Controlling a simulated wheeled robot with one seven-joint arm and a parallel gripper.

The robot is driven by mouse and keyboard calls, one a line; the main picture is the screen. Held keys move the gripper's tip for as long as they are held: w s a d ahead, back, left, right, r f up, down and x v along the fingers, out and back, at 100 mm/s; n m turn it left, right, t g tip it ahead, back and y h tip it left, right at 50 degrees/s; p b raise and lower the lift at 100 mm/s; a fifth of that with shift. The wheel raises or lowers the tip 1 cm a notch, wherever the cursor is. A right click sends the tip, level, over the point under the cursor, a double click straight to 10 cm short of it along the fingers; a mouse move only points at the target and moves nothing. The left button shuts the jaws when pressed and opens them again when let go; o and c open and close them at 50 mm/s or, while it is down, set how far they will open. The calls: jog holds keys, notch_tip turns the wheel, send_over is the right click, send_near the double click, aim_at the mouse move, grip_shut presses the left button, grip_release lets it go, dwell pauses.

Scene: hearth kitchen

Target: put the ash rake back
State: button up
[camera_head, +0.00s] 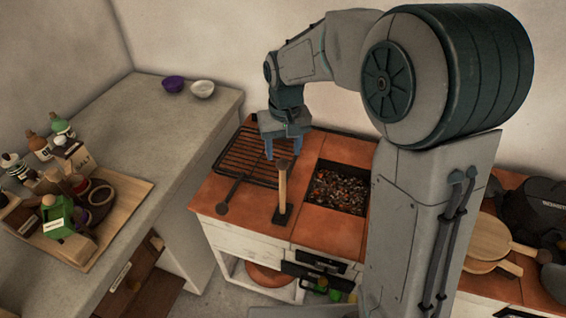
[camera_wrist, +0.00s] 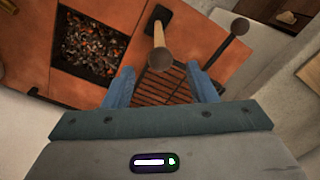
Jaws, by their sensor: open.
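A tool with a pale wooden handle and a black flat head, which looks like the ash rake (camera_head: 283,188), stands about upright on the orange tiled top, head down. Its round dark handle end points up towards my gripper (camera_head: 284,150). In the wrist view the rake (camera_wrist: 160,36) shows its round end just ahead of the gap between my blue fingertips (camera_wrist: 160,70). My gripper is open and empty, pointing down above the rake. Whether a finger touches the handle I cannot tell. No holder for the rake is clear to me.
The fire pit with embers (camera_head: 340,188) is right of the rake. A black grate (camera_head: 252,153) lies behind it, with a dark round-ended rod (camera_head: 229,194) to the left.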

notch_tip(320, 180, up, 3)
jog(key=shift+f, duration=0.2)
jog(key=shift+s+d+r, duration=0.1)
jog(key=shift+d+r, duration=0.05)
jog(key=shift+d, duration=0.05)
jog(key=s+d+r+m+t, duration=0.1)
jog(key=s+d, duration=0.5)
jog(key=s, duration=0.3)
jog(key=s+d+m+t, duration=0.1)
jog(key=s+d+t, duration=0.1)
jog(key=s+d, duration=0.5)
jog(key=s, duration=0.3)
jog(key=shift+d+r+m, duration=0.15)
jog(key=shift+r+m, duration=0.2)
jog(key=shift+m, duration=0.05)
jog(key=c, duration=0.3)
jog(key=shift+c, duration=0.2)
